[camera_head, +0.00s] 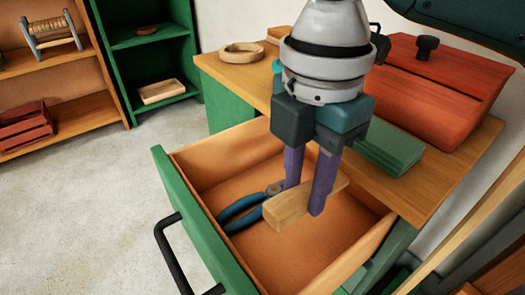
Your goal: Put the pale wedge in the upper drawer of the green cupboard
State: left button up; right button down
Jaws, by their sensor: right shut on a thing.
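The green cupboard (228,108) has a wooden top, and its upper drawer (190,215) is pulled out with its green front toward the lower left. My right gripper (304,197) points down over the open drawer. Its purple fingers are shut on the pale wedge (284,210), a light wooden piece. The wedge appears within the drawer's outline; whether it touches the drawer floor I cannot tell. A tool with blue handles (240,208) lies in the drawer, partly hidden behind the wedge and a finger. My left gripper is not in view.
On the cupboard top are a red box with a black knob (425,75), a green block (388,148) and a wooden ring (241,51). A black handle (172,255) juts from the drawer front. Shelves (75,120) stand at the left; the floor between is clear.

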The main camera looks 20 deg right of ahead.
jog(key=b, duration=0.4)
send_over(295, 256)
notch_tip(295, 256, down, 10)
jog(key=shift+w+a+r, duration=0.1)
jog(key=shift+r, duration=0.15)
notch_tip(295, 256, down, 4)
jog(key=b, duration=0.2)
jog(key=shift+r+b, duration=0.1)
jog(key=shift+b, duration=0.25)
jog(key=shift+r, duration=0.1)
jog(key=shift+f, duration=0.2)
jog(key=c, duration=0.8)
grip_release()
jog(key=shift+o, duration=1.3)
jog(key=shift+f, duration=0.15)
